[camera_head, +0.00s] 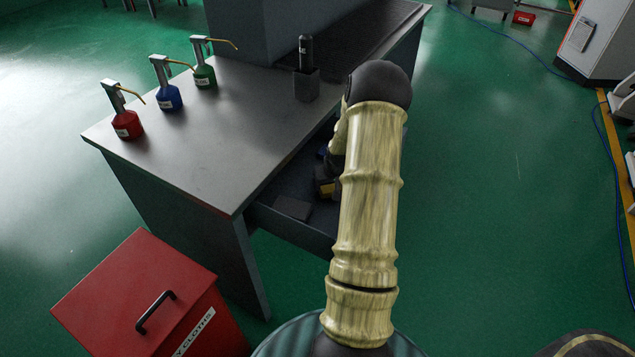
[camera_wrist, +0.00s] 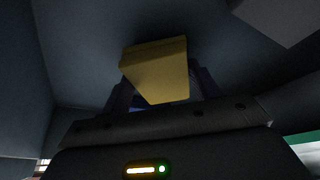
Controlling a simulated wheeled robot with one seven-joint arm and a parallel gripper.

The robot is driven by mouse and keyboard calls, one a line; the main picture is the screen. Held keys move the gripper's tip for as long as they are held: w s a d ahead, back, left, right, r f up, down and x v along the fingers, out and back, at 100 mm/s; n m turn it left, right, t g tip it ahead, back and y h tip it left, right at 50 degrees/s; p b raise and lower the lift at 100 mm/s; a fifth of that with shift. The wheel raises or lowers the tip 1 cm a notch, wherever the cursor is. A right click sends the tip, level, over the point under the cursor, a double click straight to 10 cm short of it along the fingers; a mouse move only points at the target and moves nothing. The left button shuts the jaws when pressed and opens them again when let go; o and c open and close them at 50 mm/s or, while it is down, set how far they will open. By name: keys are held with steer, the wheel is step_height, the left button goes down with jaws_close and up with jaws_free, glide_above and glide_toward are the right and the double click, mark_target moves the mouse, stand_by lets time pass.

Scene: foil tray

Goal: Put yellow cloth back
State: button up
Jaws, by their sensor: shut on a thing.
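The yellow cloth (camera_wrist: 155,72) shows in the wrist view as a folded, block-like yellow piece between my fingers. My gripper (camera_wrist: 162,92) is shut on it, inside a dark open drawer. In the head view my arm reaches down to the open drawer (camera_head: 283,228) of the metal table. A small yellow patch (camera_head: 325,188) shows beside my arm there; most of my gripper is hidden behind the arm. Whether the cloth touches the drawer floor, I cannot tell.
A dark flat piece (camera_head: 292,208) lies in the drawer. The metal tabletop (camera_head: 215,135) bears red (camera_head: 127,123), blue (camera_head: 168,97) and green (camera_head: 204,76) bottles and a dark holder (camera_head: 306,86). A red box (camera_head: 135,270) with a black handle and a partly visible "CLOTHS" label stands front left.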

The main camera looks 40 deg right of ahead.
steer(key=shift+w+a, duration=0.1)
steer(key=shift+w, duration=0.25)
steer(key=shift+w, duration=0.15)
steer(key=w, duration=0.1)
steer(key=w+a, duration=0.1)
steer(key=w, duration=0.1)
steer(key=shift+w+a, duration=0.15)
steer(key=shift+a, duration=0.1)
steer(key=shift+f, duration=0.55)
steer(key=shift+d, duration=0.1)
steer(key=shift+f, duration=0.1)
steer(key=o, duration=0.9)
steer(key=shift+o, duration=0.2)
